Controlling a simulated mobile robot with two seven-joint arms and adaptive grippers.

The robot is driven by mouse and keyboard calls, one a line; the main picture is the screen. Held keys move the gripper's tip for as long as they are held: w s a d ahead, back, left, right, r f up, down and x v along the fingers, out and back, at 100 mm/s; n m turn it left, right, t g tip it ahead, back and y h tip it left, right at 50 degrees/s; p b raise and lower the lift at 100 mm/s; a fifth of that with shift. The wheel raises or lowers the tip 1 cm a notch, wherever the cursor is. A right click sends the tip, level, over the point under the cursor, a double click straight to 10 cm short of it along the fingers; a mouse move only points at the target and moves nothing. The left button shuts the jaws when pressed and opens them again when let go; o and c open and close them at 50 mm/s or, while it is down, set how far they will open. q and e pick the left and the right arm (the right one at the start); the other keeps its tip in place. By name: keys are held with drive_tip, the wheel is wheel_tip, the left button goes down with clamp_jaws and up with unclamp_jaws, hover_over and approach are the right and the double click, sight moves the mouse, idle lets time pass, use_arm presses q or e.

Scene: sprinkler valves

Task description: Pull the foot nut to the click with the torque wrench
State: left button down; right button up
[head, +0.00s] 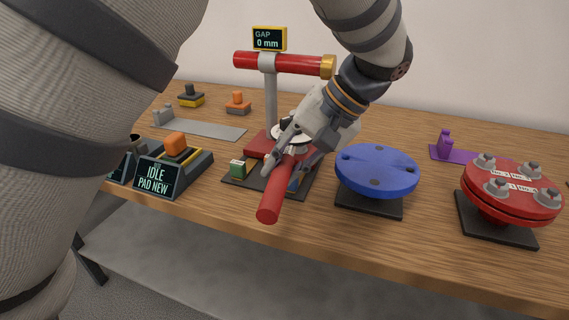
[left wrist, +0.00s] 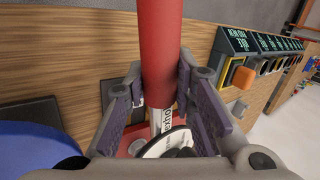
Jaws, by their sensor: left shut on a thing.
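My left gripper (head: 298,146) is shut around the red handle of the torque wrench (head: 274,192). The handle's free end sticks out toward the table's front edge. The left wrist view also shows the red handle (left wrist: 160,45) between the fingers (left wrist: 160,92), with a silver shaft with dark lettering below it. A stand carries a grey post (head: 270,100) on a red foot (head: 262,143), with a horizontal red pipe (head: 285,63) on top. A sign (head: 269,39) reads GAP 0 mm. The wrench head and foot nut are hidden behind my gripper, so I cannot tell whether they are engaged.
A blue disc (head: 376,167) stands close to the right of the gripper. A red bolted flange (head: 511,187) stands farther right. At left, a pad station (head: 157,179) reads IDLE PAD NEW. A small green block (head: 239,168) sits near the wrench.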

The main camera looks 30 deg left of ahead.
use_arm(q)
drive_tip(key=shift+f, duration=1)
idle(0.6)
drive_tip(key=shift+s+a, duration=0.1)
drive_tip(key=shift+a, duration=0.2)
drive_tip(key=shift+s+a+m+t, duration=0.2)
drive_tip(key=shift+a+m+t, duration=0.1)
drive_tip(key=shift+a+m, duration=0.25)
drive_tip(key=shift+s+a+m+t, duration=0.15)
drive_tip(key=shift+a+m+t, duration=0.2)
drive_tip(key=shift+a, duration=0.35)
drive_tip(key=shift+s+a+m, duration=0.15)
drive_tip(key=shift+a+m, duration=0.15)
drive_tip(key=shift+a, duration=0.15)
idle(0.3)
drive_tip(key=shift+a+m+t, duration=0.25)
drive_tip(key=shift+a+m, duration=0.05)
drive_tip(key=shift+a, duration=0.3)
drive_tip(key=shift+d+f, duration=0.1)
drive_tip(key=shift+d, duration=0.35)
drive_tip(key=shift+d, duration=0.35)
drive_tip(key=shift+n, duration=0.4)
